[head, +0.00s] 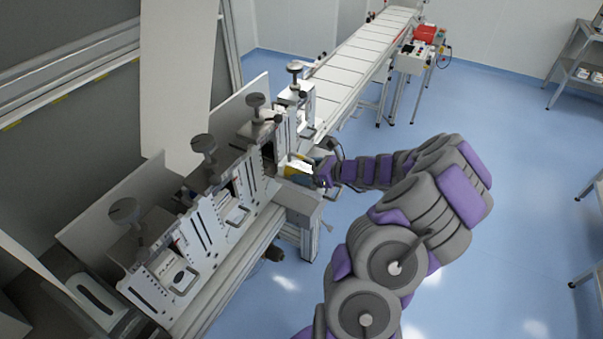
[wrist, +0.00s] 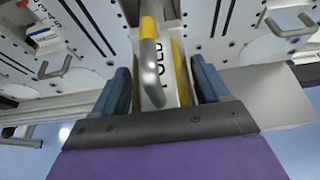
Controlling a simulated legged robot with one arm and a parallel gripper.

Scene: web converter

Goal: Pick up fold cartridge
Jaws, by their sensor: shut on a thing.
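The fold cartridge (wrist: 182,75) shows in the wrist view as a white block with yellow edges, a metal handle (wrist: 151,62) and dark lettering that seems to read "FOLD". My gripper (wrist: 165,90) has its two blue fingers on either side of it and is shut on it. In the head view the cartridge (head: 297,168) is a small white and yellow piece at the front of the machine, with my gripper (head: 312,174) at its right end. Its far end is hidden, so I cannot tell how far it sits inside the machine.
A row of white machine stations (head: 228,195) with dark knobs runs along the left. White plates with slots and handles (wrist: 45,80) flank the cartridge. A conveyor (head: 350,65) runs to the back, with a control box (head: 413,60) beside it. The blue floor (head: 520,190) at right is clear.

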